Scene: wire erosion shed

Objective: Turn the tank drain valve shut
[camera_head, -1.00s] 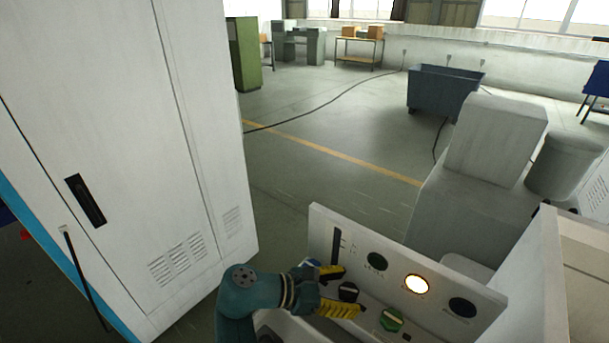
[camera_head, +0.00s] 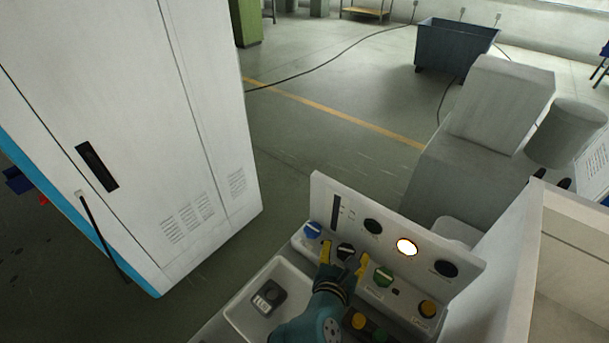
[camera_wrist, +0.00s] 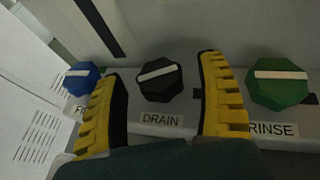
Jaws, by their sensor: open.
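The drain valve is a black faceted knob (camera_wrist: 160,80) with a white bar, above a label reading DRAIN (camera_wrist: 161,119) in the wrist view. The bar lies nearly crosswise, its right end slightly higher. The knob also shows in the head view (camera_head: 345,251). My gripper (camera_wrist: 165,85) is open, with one yellow finger on each side of the knob and gaps visible on both sides. It also shows in the head view (camera_head: 344,258). Whether the fingers reach down around the knob is unclear.
A blue knob (camera_wrist: 82,78) stands left of the left finger and a green RINSE knob (camera_wrist: 278,83) right of the right finger. An upright panel (camera_head: 390,226) with round gauges, one lit, stands behind. A white tray (camera_head: 237,309) lies left of my arm.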

